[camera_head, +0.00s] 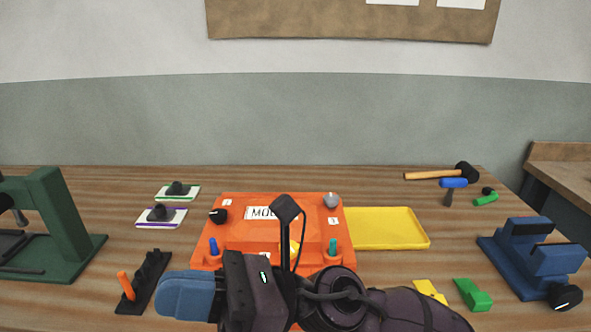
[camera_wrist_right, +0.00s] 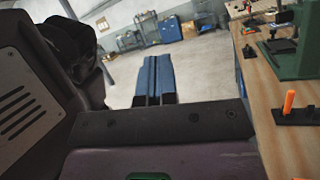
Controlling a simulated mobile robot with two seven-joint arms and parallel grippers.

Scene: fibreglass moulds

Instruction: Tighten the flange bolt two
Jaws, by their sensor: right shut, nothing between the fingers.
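The orange mould (camera_head: 310,258) sits in the middle of the bench with a white label plate (camera_head: 262,213) on top. A black knob (camera_head: 218,215) is at its far left corner and a grey knob (camera_head: 331,200) at its far right. A blue peg (camera_head: 213,247) and a teal peg (camera_head: 333,247) stand at its near corners. I cannot tell which is flange bolt two. My right gripper (camera_head: 186,295) is shut and empty, near the mould's front left; its blue fingers meet in the wrist view (camera_wrist_right: 154,78). My right arm hides the mould's front. My left gripper is out of view.
A black rack with an orange-handled tool (camera_head: 126,286) stands left, beside a green press (camera_head: 60,225). Green and yellow blocks (camera_head: 473,294) lie near front.

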